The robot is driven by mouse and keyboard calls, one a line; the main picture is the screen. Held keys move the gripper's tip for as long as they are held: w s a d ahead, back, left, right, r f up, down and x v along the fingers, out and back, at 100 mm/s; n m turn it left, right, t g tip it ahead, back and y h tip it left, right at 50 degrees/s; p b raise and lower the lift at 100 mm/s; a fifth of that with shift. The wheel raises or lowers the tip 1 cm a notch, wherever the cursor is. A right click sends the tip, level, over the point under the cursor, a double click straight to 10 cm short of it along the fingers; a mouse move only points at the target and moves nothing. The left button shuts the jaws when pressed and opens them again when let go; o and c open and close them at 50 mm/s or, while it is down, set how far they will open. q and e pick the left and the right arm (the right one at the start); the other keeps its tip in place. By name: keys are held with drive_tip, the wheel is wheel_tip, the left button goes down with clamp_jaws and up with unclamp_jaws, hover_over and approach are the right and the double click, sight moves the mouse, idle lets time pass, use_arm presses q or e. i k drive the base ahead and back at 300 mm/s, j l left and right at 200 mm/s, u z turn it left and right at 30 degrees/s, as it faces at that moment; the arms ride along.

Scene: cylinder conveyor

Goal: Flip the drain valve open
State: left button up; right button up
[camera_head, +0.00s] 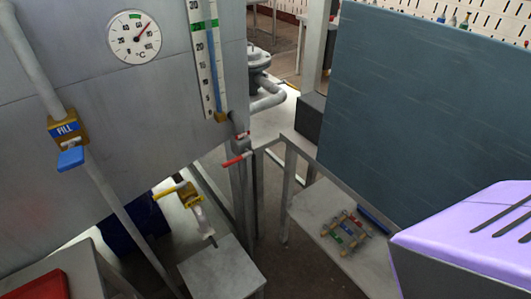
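A brass-yellow valve (188,192) hangs under the sloping bottom of the grey tank (80,180), with a yellow lever (168,190) pointing left and a pale spout below it. No label shows on it, but it looks like the drain valve. A second, smaller valve (240,143) with a red lever (237,160) sits below the level gauge (205,60). A third valve, marked FILL (65,128), has a blue lever (71,158) on the pipe at left. Neither of my grippers is in view.
A small grey stand (222,270) is below the spout. Metal table legs and a low shelf (315,205) with small coloured parts are right of it. A dark teal panel (430,100) and a lavender slotted casing (470,240) fill the right. A red object (40,287) is lower left.

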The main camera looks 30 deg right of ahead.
sight(248, 153)
drive_tip(key=i+z, duration=0.15)
drive_tip(key=z, duration=0.2)
drive_tip(key=i+z, duration=0.2)
drive_tip(key=z, duration=0.2)
drive_tip(key=l+u, duration=0.45)
drive_tip(key=l, duration=0.4)
drive_tip(key=k, duration=0.05)
